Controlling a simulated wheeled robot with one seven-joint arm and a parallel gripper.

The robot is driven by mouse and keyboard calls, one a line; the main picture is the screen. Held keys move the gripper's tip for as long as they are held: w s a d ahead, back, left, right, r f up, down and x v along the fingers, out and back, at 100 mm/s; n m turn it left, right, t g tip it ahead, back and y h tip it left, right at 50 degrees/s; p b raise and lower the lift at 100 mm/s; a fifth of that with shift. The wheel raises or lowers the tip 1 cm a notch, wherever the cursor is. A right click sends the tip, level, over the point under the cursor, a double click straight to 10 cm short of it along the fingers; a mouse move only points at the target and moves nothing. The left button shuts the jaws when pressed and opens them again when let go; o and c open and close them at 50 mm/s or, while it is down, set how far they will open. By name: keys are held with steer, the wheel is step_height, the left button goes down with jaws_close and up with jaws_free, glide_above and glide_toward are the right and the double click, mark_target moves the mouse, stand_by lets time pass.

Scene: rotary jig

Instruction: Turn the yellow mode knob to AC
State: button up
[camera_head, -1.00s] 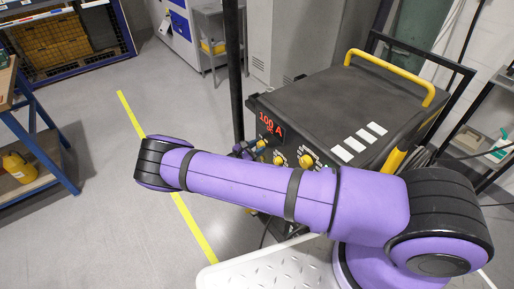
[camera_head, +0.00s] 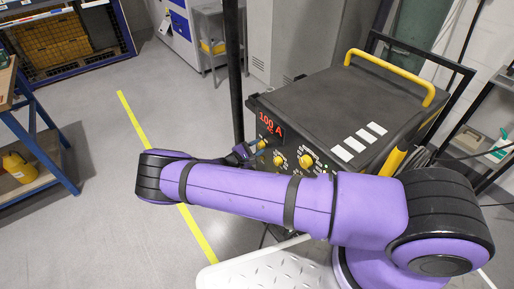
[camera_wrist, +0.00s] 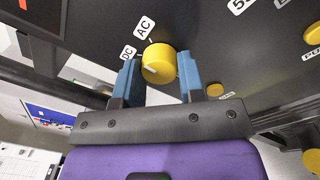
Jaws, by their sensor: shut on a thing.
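The yellow mode knob (camera_wrist: 159,63) is on the dark front panel of the welding machine, between the blue fingers of my gripper (camera_wrist: 160,78) in the wrist view. My gripper is shut on it. The AC label (camera_wrist: 144,27) is above the knob and the DC label (camera_wrist: 128,52) is to its upper left. A pale pointer mark shows on the knob's lower left face. In the head view the knob (camera_head: 262,144) is small, with my gripper (camera_head: 247,150) at it. The red display (camera_head: 270,124) reads 100 A; its small second line is too blurred to read surely.
Other yellow knobs (camera_head: 306,160) sit on the same panel to the right; one (camera_wrist: 215,90) is close to my right finger in the wrist view. A black post (camera_head: 233,75) stands left of the machine. Open floor lies to the left.

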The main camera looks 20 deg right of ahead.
steer(key=shift+a+m, duration=0.1)
steer(key=shift+m, duration=2.3)
steer(key=o, duration=0.9)
steer(key=shift+a, duration=0.1)
steer(key=v, duration=1)
steer(key=shift+s+a+f, duration=0.1)
steer(key=shift+a+f, duration=0.1)
steer(key=shift+a, duration=0.1)
